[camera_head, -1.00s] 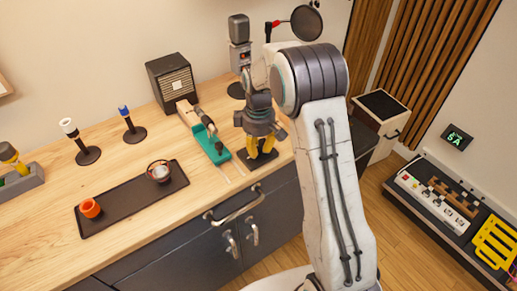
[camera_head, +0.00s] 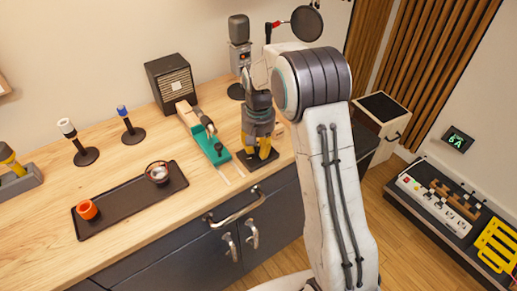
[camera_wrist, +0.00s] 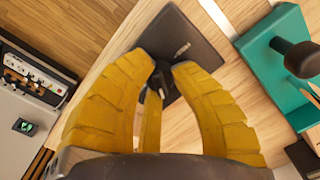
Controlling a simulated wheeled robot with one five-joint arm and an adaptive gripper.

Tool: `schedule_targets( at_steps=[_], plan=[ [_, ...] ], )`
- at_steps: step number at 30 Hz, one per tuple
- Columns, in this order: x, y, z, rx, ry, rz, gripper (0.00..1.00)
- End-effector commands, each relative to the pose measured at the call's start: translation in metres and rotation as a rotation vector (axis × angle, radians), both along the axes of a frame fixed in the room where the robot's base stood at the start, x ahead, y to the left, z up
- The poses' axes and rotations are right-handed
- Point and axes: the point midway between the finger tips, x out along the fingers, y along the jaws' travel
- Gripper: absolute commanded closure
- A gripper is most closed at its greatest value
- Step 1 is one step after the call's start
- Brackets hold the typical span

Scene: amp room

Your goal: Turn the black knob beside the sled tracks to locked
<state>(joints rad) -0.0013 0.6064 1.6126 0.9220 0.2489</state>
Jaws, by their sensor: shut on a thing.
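The black knob (camera_wrist: 161,77) stands on a dark square plate (camera_wrist: 197,45) on the wooden counter. My gripper (camera_wrist: 158,82) has its yellow fingers shut around the knob from above. The fingers hide much of the knob, and I cannot tell which setting it points to. A small pale marking on the plate is too small to read. In the head view my gripper (camera_head: 261,150) points down over the plate (camera_head: 254,164), which lies beside the teal sled (camera_head: 216,151) and its pale tracks (camera_head: 225,173). The knob itself is hidden there.
A dark tray (camera_head: 125,207) holds an orange cup (camera_head: 87,210) and a small round pot (camera_head: 158,172). A black speaker box (camera_head: 172,80) and a microphone (camera_head: 239,50) stand behind. The counter's front edge is close to the plate. Cabinet handles (camera_head: 236,207) stick out below.

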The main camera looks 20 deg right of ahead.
Motion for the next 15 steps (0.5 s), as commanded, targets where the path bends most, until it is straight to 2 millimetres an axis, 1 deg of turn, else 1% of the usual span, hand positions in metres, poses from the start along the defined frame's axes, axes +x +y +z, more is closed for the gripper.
schedule_targets(
  at_steps=[15],
  plan=[
    [-0.0012,-0.0001,-0.0018,-0.001,0.004,-0.490,1.00]
  ],
)
